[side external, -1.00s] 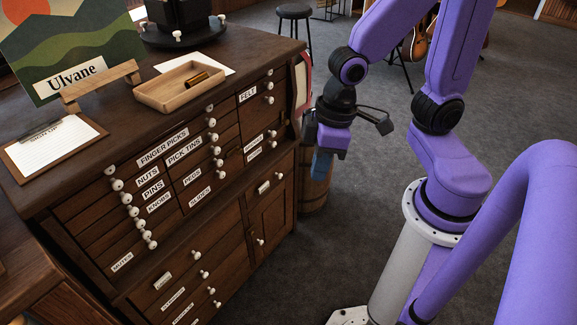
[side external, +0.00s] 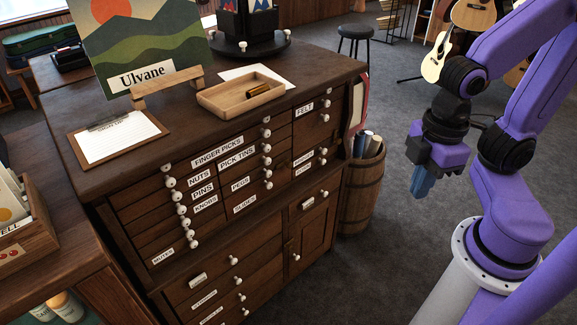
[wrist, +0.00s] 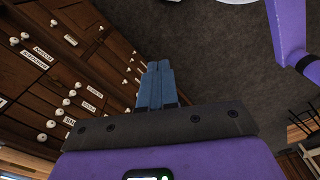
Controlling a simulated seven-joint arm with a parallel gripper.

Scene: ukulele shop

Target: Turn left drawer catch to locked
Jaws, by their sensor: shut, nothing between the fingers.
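The dark wooden drawer cabinet (side external: 240,205) stands left of my gripper. Its left drawers have a column of white round knobs (side external: 181,209) beside labels such as NUTS, PINS and KNOBS. I cannot tell which small part is the left drawer catch, or its setting. My gripper (side external: 423,186) hangs over the floor to the right of the cabinet, clear of it, with its blue fingers pointing down and together. In the wrist view the shut, empty fingers (wrist: 158,68) show against the grey floor, with the drawer fronts (wrist: 70,75) on the left.
A wooden barrel (side external: 361,195) with rolls in it stands beside the cabinet's right end, between it and my gripper. On the cabinet top are a tray (side external: 215,101), a clipboard (side external: 117,138) and a landscape sign (side external: 140,45). The carpet (side external: 395,255) in front is open.

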